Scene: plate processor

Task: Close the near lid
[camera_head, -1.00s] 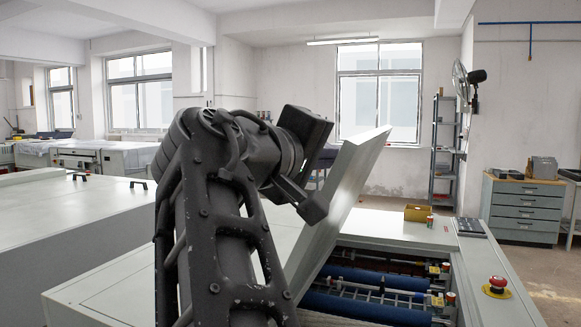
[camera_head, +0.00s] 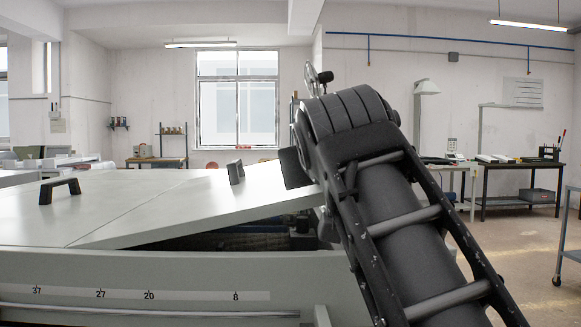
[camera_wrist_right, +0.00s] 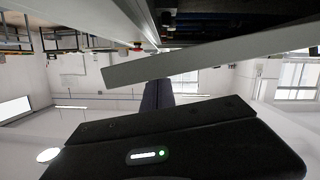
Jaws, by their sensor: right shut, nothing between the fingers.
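The near lid (camera_head: 200,210) is a pale grey panel on the machine's top in the head view. It slopes up to the right from its seam, leaving a dark wedge-shaped gap below. My right gripper (camera_head: 294,168) is at the raised right end of the lid, against or just above its top face; I cannot tell if it touches. It is shut and holds nothing. In the right wrist view the lid's edge (camera_wrist_right: 215,55) crosses the picture as a grey bar beyond my dark wrist housing. My left gripper is out of view.
The machine's front panel (camera_head: 150,285) carries a printed number scale. A black handle (camera_head: 60,190) stands on the flat cover at left, and another handle (camera_head: 236,172) stands near the lid's back. A black table (camera_head: 510,171) is farther right, with open floor before it.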

